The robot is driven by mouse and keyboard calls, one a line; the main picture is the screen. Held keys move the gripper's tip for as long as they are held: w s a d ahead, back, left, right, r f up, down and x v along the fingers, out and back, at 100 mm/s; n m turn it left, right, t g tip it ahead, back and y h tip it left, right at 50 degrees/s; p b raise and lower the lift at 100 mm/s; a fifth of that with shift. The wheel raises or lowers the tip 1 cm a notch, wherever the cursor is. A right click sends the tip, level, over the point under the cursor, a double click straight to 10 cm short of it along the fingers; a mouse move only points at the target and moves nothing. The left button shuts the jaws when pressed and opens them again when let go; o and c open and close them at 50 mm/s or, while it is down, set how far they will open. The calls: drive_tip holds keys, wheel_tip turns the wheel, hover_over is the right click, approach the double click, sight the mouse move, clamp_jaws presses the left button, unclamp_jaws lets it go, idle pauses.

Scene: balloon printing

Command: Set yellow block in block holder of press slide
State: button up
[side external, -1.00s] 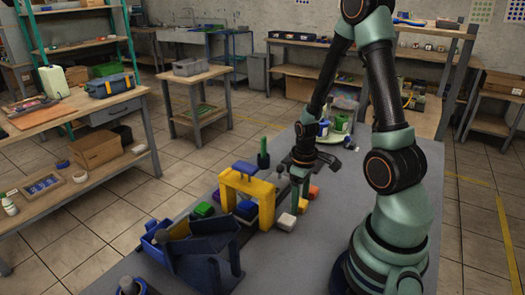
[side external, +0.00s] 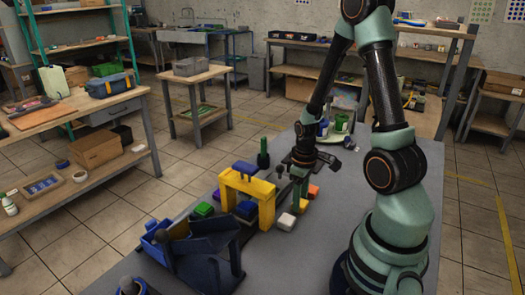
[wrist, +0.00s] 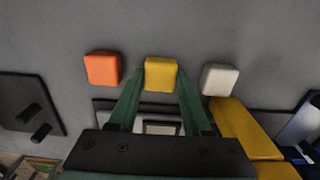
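The yellow block (wrist: 160,74) lies on the grey table between the two green fingers of my gripper (wrist: 160,82), seen from above in the wrist view. The fingertips reach down on both sides of it, and I cannot tell whether they press on it. In the side view my gripper (side external: 300,195) is low over the table, just right of the yellow press (side external: 262,190), and mostly hides the yellow block. The press has a blue handle on top and a dark blue part (side external: 245,209) under its arch. The slide's block holder is not clearly visible.
An orange block (wrist: 102,69) and a white block (wrist: 220,79) flank the yellow one closely. A green block (side external: 204,209) and a purple piece (side external: 216,195) lie left of the press. A blue bin-like fixture (side external: 205,245) stands in front. Bare table (side external: 290,262) lies at front right.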

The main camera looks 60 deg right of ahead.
drive_tip(key=shift+r, duration=0.7)
idle(0.6)
drive_tip(key=shift+r, duration=3.05)
drive_tip(key=w+a+r, duration=0.1)
drive_tip(key=w, duration=0.9)
drive_tip(key=shift+w+f, duration=0.15)
drive_tip(key=shift+f, duration=1)
drive_tip(key=shift+w+f, duration=0.15)
drive_tip(key=shift+f, duration=0.95)
drive_tip(key=shift+f, duration=1)
drive_tip(key=o, duration=1.2)
